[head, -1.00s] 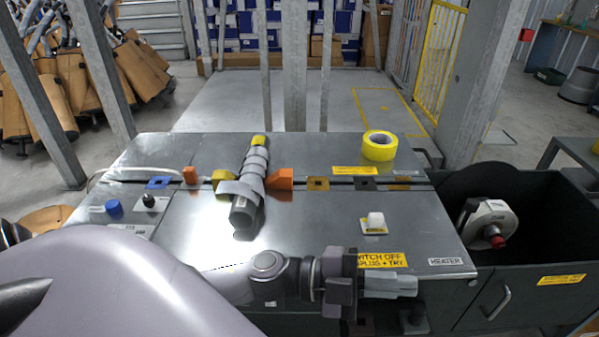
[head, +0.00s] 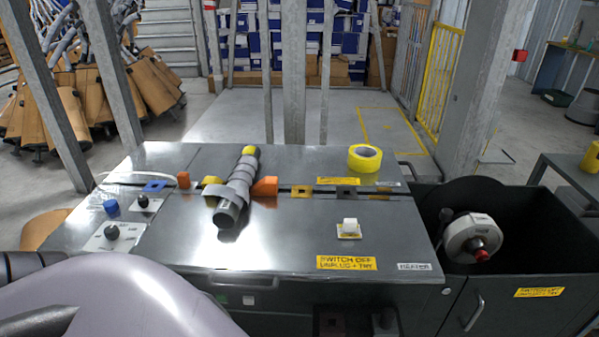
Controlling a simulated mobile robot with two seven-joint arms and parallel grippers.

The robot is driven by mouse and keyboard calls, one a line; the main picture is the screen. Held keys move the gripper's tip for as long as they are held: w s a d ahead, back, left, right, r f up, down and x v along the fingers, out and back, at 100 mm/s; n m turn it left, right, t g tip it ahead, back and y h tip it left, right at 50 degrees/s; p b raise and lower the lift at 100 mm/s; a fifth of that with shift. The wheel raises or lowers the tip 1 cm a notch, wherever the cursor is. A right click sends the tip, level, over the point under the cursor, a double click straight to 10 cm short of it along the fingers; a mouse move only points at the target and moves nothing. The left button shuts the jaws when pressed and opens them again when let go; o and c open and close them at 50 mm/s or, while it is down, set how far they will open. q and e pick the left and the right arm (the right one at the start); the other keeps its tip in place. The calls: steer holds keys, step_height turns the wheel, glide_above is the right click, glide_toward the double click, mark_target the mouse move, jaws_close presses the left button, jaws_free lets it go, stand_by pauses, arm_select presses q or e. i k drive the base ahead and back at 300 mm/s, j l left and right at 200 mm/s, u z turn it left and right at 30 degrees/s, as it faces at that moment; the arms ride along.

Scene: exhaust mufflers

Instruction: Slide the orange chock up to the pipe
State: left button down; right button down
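The grey pipe (head: 243,177) lies across the slot in the metal bench top, yellow at its far end and dark and open at its near end. The orange chock (head: 265,187) sits at the slot on the pipe's right side, its left end close against the pipe; I cannot tell whether they touch. A yellow chock (head: 211,181) sits on the pipe's left side, partly hidden by the pipe's wrapping. Neither gripper shows in the head view; only part of my own arm shows at the lower left.
A yellow tape roll (head: 364,158) stands at the back right. A smaller orange block (head: 183,180), a blue knob (head: 111,207) and black knobs are at the left. A white switch (head: 349,226) is front right. A dark bin (head: 530,245) adjoins the bench's right side.

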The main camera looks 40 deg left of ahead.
mark_target(268, 186)
steer(key=i+l+u, duration=0.25)
steer(key=l+u, duration=0.25)
steer(key=u, duration=1.3)
